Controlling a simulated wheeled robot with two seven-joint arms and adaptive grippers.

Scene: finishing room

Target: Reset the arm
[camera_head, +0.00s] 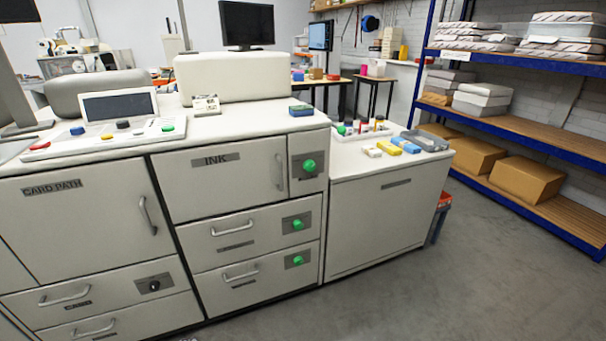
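Neither of my grippers shows in the head view, and no clear part of either arm is visible. A large white machine (165,160) with an "INK" door (225,185) and a "CARD PATH" door (80,220) fills the left and middle. Its doors and drawers look shut. Green round knobs (309,165) sit on the panels at its right side.
A control panel (120,125) with coloured buttons lies on the machine top. A lower cabinet (385,220) on the right bears bottles and small boxes. Blue-framed shelves (500,65) hold wrapped stacks and cardboard boxes. Grey floor (460,280) is clear at the lower right.

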